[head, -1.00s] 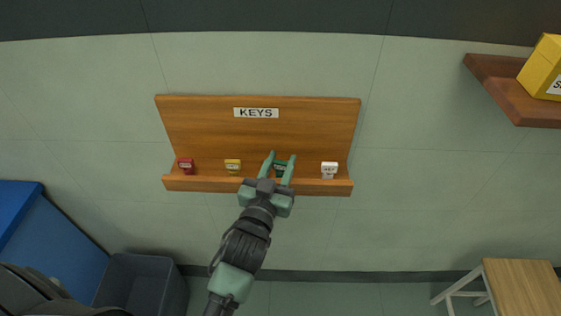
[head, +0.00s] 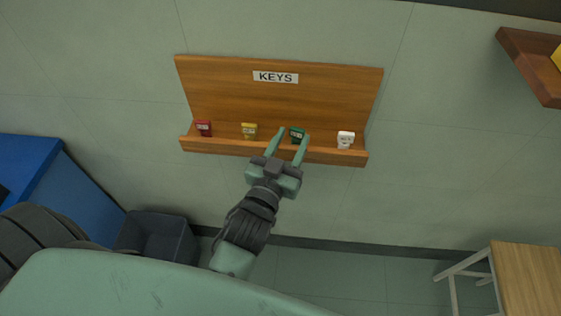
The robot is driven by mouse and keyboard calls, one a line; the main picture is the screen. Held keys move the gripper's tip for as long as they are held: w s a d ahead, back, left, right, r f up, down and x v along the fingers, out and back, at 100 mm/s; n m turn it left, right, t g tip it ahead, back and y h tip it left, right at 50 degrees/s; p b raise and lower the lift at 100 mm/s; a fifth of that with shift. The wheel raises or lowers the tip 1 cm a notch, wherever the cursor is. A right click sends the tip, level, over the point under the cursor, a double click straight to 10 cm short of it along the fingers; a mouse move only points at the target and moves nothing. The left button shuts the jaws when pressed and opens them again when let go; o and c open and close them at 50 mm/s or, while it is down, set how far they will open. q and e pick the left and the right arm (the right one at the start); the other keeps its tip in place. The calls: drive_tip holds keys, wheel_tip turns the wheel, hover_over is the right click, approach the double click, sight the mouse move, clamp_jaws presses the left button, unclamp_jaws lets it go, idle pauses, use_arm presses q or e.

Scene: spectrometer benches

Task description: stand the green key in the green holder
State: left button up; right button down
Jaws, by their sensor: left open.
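The green key (head: 297,135) stands on the ledge of the wooden rack marked KEYS (head: 330,96), third from the left. My left gripper (head: 290,139) is open at the rack's front edge. Its two fingers reach up toward the green key, which shows between and just behind the fingertips. I cannot tell whether the fingers touch it. The lower part of the key is hidden. No separate green holder can be made out. My right gripper is not in view.
On the same ledge stand a red key (head: 204,128), a yellow key (head: 249,130) and a white key (head: 345,139). A brown shelf (head: 530,62) is at upper right, a wooden-topped table (head: 527,275) at lower right, a grey bin (head: 158,238) and blue cabinet (head: 40,185) at left.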

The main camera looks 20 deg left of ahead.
use_arm(q)
drive_tip(key=s, duration=0.7)
drive_tip(key=shift+s+d, duration=0.15)
drive_tip(key=shift+d, duration=0.1)
drive_tip(key=shift+f, duration=0.1)
